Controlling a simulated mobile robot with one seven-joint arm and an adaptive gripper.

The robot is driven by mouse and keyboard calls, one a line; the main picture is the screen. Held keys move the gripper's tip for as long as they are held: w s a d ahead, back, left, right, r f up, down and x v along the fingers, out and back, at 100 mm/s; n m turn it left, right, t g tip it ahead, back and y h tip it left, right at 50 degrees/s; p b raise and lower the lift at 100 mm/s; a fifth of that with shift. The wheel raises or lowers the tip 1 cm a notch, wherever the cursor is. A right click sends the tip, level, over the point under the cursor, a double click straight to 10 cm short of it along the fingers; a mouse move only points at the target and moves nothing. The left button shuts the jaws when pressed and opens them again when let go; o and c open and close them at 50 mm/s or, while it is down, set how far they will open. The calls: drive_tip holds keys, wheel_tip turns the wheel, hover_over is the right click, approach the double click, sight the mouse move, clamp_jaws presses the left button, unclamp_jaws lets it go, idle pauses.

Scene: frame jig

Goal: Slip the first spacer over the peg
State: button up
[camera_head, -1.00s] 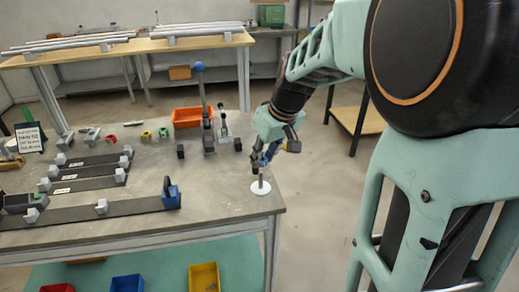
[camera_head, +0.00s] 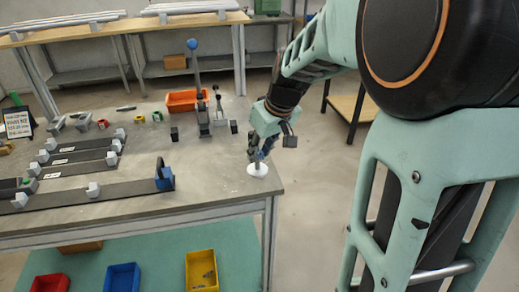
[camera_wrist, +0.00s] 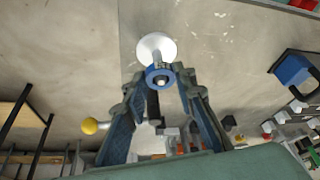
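The peg (camera_wrist: 156,62) is a grey pin standing on a round white base (camera_wrist: 158,43); in the head view the base (camera_head: 257,170) sits near the table's front right corner. The spacer (camera_wrist: 151,76) is a blue ring between my fingertips. A pale peg end shows in its hole, so the ring is lined up with the peg's top; how far down it sits I cannot tell. My gripper (camera_wrist: 160,80) appears shut on the spacer, pointing down over the base. In the head view my gripper (camera_head: 257,156) hides most of the peg.
A blue upright block (camera_head: 165,176) ends a dark rail left of the peg. A stand with a blue ball (camera_head: 193,44) and an orange bin (camera_head: 187,100) are farther back. Yellow (camera_head: 202,271) and blue (camera_head: 122,278) bins lie below the table edge. The tabletop beside the base is clear.

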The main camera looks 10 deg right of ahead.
drive_tip(key=o, duration=0.5)
drive_tip(key=v, duration=1.2)
